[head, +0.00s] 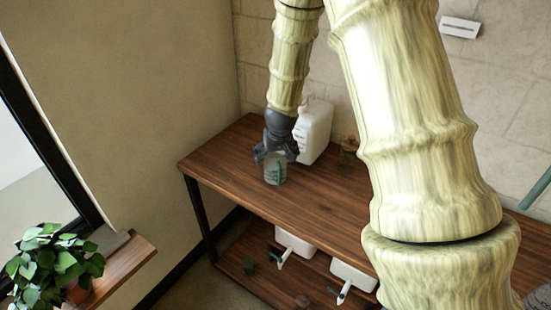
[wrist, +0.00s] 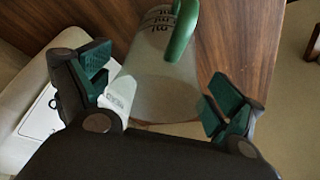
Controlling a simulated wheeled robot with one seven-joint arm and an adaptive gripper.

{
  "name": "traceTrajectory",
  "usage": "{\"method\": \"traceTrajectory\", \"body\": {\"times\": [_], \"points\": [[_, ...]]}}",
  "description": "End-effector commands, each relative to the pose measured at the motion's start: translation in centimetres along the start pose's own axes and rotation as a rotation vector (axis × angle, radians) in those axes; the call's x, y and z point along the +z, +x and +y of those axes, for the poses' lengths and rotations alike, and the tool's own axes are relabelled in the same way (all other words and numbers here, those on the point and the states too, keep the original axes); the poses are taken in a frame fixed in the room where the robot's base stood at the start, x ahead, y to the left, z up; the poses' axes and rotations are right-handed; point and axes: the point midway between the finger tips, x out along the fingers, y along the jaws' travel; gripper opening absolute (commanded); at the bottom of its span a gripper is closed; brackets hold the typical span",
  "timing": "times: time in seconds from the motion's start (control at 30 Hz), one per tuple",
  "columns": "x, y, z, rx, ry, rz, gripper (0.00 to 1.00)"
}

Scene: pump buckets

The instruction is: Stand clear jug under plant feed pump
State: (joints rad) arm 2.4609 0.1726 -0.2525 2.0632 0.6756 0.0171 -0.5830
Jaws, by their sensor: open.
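The clear jug (head: 275,172) stands on the wooden table top in the head view, in front of a white container (head: 317,130). In the wrist view the jug (wrist: 160,75) has a green handle and dark markings, and lies between my fingers. My gripper (head: 275,153) is just above and around the jug, with its green-padded fingers (wrist: 160,88) spread on either side and not closed on it. In the wrist view a white container with a label (wrist: 40,110) is at the left. I cannot tell whether this container is the plant feed pump; my arm hides part of it.
The table (head: 245,195) has bare wood at its front and left. A small brownish bottle (head: 348,152) stands right of the white container. White containers with spouts (head: 295,243) (head: 352,275) sit on the lower shelf. A potted plant (head: 50,265) stands on the window ledge.

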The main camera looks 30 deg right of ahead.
Motion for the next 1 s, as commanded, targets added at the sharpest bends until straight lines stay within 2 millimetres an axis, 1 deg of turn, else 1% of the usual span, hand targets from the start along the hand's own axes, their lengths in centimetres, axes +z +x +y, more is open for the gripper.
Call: {"method": "traceTrajectory", "body": {"times": [0.4,0.6,0.8,1.0], "points": [[-0.1,-6.2,0.0,0.001,-0.001,0.002,0.93],[-0.1,-8.9,0.0,0.000,0.000,0.002,0.93],[0.0,-10.4,0.0,0.000,0.000,0.000,0.93],[0.0,-10.8,0.1,0.000,0.001,0.000,0.93]]}}
